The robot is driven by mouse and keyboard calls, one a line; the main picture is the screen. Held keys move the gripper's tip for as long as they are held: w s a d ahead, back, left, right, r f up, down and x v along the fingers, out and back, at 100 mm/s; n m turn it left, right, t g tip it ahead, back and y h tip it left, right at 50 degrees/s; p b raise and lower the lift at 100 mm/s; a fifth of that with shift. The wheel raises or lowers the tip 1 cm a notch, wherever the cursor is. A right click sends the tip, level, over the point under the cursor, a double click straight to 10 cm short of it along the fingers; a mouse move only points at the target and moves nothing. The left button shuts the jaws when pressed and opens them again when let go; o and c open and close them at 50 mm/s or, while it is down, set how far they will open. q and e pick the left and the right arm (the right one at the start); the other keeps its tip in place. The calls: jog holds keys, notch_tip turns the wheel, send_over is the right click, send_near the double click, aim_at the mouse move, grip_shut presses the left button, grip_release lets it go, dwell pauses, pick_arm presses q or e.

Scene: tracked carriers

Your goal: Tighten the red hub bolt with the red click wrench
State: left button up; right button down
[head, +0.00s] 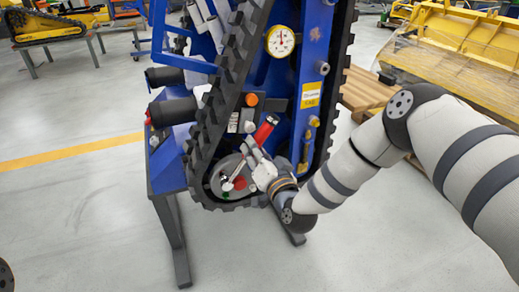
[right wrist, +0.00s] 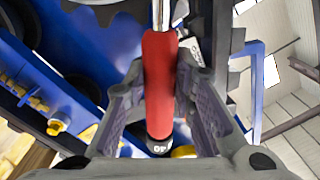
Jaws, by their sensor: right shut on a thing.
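The red click wrench (head: 264,131) is in my right gripper (head: 256,158), whose fingers are closed around its handle. In the right wrist view, the red handle (right wrist: 158,82) lies between the two dark fingers (right wrist: 158,105), with its chrome shaft running up out of the picture. In the head view, the shaft slants down left toward the round grey hub (head: 216,184) at the carrier's lower end. A red bolt head (head: 240,183) shows on the hub, beside white and green ones. I cannot tell whether the wrench touches a bolt. My left gripper is out of view.
The blue carrier frame (head: 303,75) with its black track (head: 222,90) stands on dark legs. A gauge (head: 280,41) and an orange knob (head: 251,100) sit on it, above the hub. A wrapped yellow machine (head: 450,50) stands at right. The floor in front is clear.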

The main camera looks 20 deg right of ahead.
jog(key=shift+a+r+n+p, duration=0.65)
jog(key=shift+a+r+n, duration=0.4)
jog(key=shift+a+n, duration=0.3)
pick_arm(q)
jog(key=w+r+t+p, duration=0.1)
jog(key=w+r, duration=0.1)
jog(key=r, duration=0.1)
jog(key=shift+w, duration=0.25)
pick_arm(e)
jog(key=a+n, duration=0.4)
jog(key=a, duration=0.1)
jog(key=shift+s+a+r+n, duration=0.15)
jog(key=shift+r+n, duration=0.1)
jog(key=shift+r, duration=0.15)
jog(key=shift+d+m, duration=0.6)
jog(key=shift+d, duration=0.1)
jog(key=shift+d+f+m, duration=0.15)
jog(key=shift+d+m, duration=0.45)
jog(key=shift+d, duration=0.05)
